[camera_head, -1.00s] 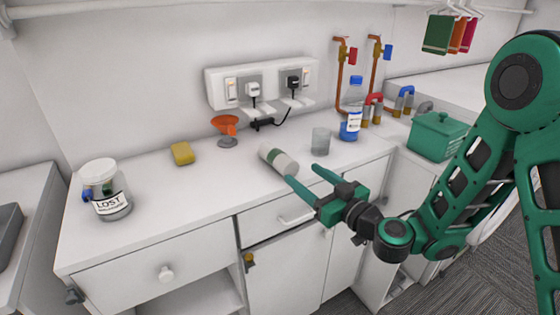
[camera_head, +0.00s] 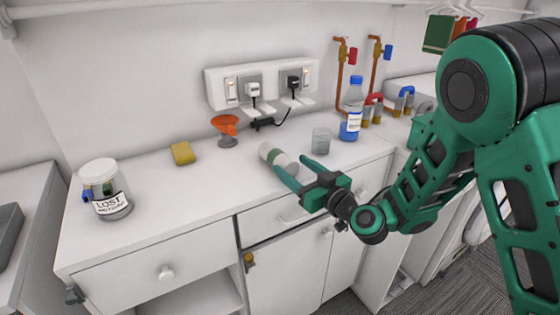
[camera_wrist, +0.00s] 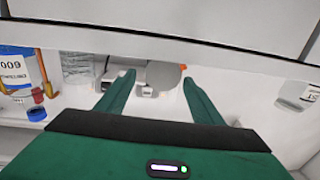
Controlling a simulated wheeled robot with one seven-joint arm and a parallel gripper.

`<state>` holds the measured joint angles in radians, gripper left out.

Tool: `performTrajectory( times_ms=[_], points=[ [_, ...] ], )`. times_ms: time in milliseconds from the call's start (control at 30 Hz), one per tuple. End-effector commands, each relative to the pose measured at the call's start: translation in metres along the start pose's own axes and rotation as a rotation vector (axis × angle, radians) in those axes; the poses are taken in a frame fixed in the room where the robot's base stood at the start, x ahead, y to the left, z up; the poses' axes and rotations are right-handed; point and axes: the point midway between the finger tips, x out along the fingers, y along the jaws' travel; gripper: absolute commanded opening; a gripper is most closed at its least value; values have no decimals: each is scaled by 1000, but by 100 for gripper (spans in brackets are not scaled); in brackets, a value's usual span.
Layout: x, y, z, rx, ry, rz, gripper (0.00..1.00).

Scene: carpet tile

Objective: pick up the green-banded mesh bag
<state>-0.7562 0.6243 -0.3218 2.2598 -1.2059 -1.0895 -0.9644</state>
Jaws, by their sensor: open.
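The green-banded mesh bag (camera_head: 284,162) looks like a pale, rounded roll with a green band. It lies on its side on the white counter, left of the clear glass. My gripper (camera_head: 289,164) is open at the bag's near right end, and one finger overlaps the bag's near edge in the head view. In the wrist view the bag's pale end (camera_wrist: 162,74) shows between the tips of my open gripper (camera_wrist: 158,78), with nothing clamped. I cannot tell whether a finger touches it.
The clear glass (camera_head: 321,141) stands close to the bag's right. A blue-capped bottle (camera_head: 352,110) stands behind the glass. An orange funnel (camera_head: 225,126), yellow sponge (camera_head: 182,153) and "LOST" jar (camera_head: 106,190) are further left. The counter (camera_head: 190,205) is clear at front left.

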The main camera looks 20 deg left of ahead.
Motion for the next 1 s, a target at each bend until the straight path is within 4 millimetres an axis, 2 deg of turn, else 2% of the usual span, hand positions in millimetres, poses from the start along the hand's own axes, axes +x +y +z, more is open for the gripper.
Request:
performTrajectory(
  times_ms=[167, 600, 933, 967, 1000],
  points=[
    [6, -1, 0, -2, 1, -1, 61],
    [49, -3, 1, -2, 1, -1, 61],
    [54, -2, 1, 0, 1, 1, 61],
    [54, -2, 1, 0, 1, 1, 59],
    [53, -2, 1, 0, 1, 1, 49]
  ],
)
